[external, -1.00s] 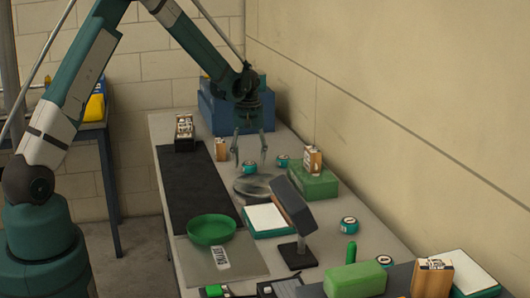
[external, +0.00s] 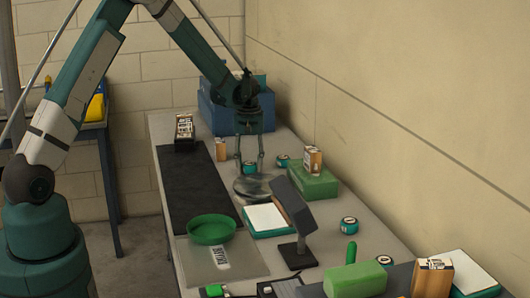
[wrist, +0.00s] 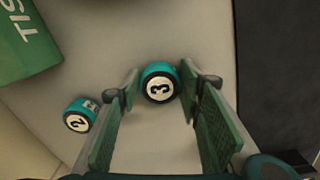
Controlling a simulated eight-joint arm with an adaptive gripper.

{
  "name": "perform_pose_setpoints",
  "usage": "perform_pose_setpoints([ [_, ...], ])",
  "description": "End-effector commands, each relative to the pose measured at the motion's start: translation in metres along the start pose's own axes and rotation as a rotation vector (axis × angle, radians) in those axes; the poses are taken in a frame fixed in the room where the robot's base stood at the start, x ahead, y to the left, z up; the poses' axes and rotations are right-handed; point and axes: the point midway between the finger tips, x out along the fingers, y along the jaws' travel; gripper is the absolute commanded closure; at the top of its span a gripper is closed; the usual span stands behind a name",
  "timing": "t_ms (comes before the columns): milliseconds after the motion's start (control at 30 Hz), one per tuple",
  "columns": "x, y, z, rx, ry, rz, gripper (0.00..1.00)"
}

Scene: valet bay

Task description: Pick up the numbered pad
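A round teal piece marked 3 (wrist: 159,83) lies on the bench between the fingers of my gripper (wrist: 161,90) in the wrist view. My gripper is open, with a finger on each side and gaps to the piece. In the external view the same piece (external: 249,167) sits under my gripper (external: 250,163). A similar teal piece marked 2 (wrist: 77,116) lies left of the left finger; it also shows in the external view (external: 282,160). Another teal piece (external: 349,224) lies nearer the front; its number is too small to read.
A green tissue box (wrist: 20,42) stands near the wall. A black mat (external: 193,185) runs along the other side. A grey dish (external: 252,188), a white-topped teal block (external: 268,219) and a tilted dark stand (external: 295,207) are nearby. A blue bin (external: 222,112) stands behind.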

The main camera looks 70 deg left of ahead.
Motion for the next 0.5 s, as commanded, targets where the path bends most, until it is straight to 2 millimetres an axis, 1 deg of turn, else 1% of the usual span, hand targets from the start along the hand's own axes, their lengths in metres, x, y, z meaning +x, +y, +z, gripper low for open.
perform_pose_setpoints([
  [33,0.0000,0.0000,0.0000,0.000,0.000,0.000,0.72],
  [67,0.0000,0.0000,0.0000,0.000,0.000,0.000,0.75],
  [500,-0.0015,0.0000,0.0001,0.000,0.000,0.000,0.76],
])
